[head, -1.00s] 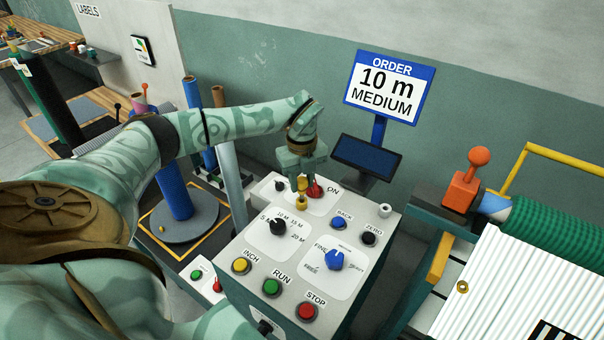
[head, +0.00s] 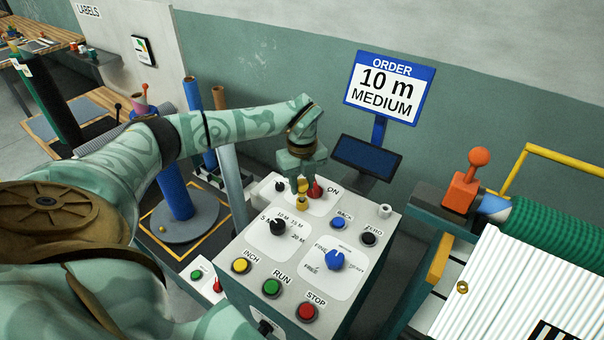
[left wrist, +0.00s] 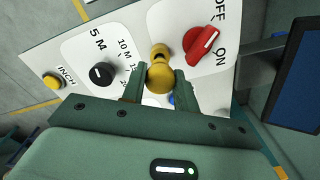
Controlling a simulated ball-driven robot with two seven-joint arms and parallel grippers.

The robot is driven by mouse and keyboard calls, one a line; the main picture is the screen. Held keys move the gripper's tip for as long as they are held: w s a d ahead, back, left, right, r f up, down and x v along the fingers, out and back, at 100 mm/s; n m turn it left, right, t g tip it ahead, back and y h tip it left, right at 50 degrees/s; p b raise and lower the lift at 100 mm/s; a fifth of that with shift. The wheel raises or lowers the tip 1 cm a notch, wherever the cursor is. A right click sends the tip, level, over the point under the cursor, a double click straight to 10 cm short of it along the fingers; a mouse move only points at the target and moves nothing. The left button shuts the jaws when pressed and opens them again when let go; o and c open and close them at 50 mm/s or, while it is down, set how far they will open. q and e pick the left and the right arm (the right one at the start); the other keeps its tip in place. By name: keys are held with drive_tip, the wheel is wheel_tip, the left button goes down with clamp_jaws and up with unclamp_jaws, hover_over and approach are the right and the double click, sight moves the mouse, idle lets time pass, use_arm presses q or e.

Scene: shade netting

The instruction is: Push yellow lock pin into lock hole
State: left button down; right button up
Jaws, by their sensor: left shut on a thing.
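The yellow lock pin (left wrist: 159,72) is held between the two fingers of my left gripper (left wrist: 158,82) in the left wrist view. Its rounded head faces the camera and a narrower end points toward the control panel. In the head view my left gripper (head: 302,185) reaches down over the back of the panel, with the pin (head: 302,201) below its fingers, close to the panel top. I cannot tell whether the pin touches the panel. I cannot make out the lock hole; the gripper and pin may cover it. My right gripper is not in view.
The panel (head: 228,262) carries a red OFF/ON switch (left wrist: 201,42) close beside the fingers, a black length knob (head: 278,227), a blue knob (head: 335,260) and several push buttons. A dark screen (head: 367,157) stands behind. A green roll (head: 555,235) lies at right.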

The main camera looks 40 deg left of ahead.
use_arm(q)
drive_tip(key=shift+f, duration=0.6)
idle(0.3)
drive_tip(key=shift+f, duration=0.3)
drive_tip(key=shift+f, duration=0.45)
drive_tip(key=c, duration=1)
unclamp_jaws()
